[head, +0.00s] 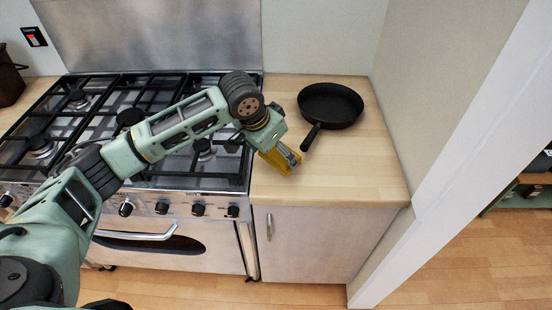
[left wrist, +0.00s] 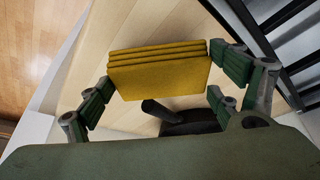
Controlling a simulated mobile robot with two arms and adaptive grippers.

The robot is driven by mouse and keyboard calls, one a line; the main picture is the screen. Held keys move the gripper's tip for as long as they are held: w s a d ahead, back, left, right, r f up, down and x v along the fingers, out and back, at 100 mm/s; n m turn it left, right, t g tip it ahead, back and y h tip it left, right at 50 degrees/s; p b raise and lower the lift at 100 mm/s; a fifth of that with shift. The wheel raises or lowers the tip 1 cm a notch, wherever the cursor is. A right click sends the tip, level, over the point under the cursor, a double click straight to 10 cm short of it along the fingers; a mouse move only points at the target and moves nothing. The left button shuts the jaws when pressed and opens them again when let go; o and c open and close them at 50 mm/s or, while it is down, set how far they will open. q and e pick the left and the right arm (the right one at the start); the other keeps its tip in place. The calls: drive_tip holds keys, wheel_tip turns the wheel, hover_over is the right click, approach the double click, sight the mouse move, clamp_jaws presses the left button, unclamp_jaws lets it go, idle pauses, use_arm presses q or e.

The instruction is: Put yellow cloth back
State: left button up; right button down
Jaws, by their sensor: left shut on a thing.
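The folded yellow cloth (head: 272,160) is at my left gripper (head: 284,155), over the wooden counter right of the cooker in the head view. The arm and gripper hide part of it there. In the left wrist view the cloth (left wrist: 160,68) shows as a stack of folded layers, held between the fingers of my left gripper (left wrist: 160,80). I cannot tell from these frames whether the cloth touches the counter. My right gripper is not in view.
A black frying pan (head: 330,106) stands on the counter (head: 345,165), its handle pointing toward the gripper. The range cooker (head: 175,205) with black grates is to the left. A wall (head: 425,80) bounds the counter at right. The counter's front right part is clear.

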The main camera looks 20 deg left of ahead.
sight(276, 162)
use_arm(q)
drive_tip(key=shift+a+f+p, duration=0.1)
drive_tip(key=shift+f+p, duration=0.35)
drive_tip(key=shift+f, duration=1.65)
drive_tip(key=o, duration=0.9)
drive_tip(key=b+v, duration=0.1)
drive_tip(key=v, duration=1.1)
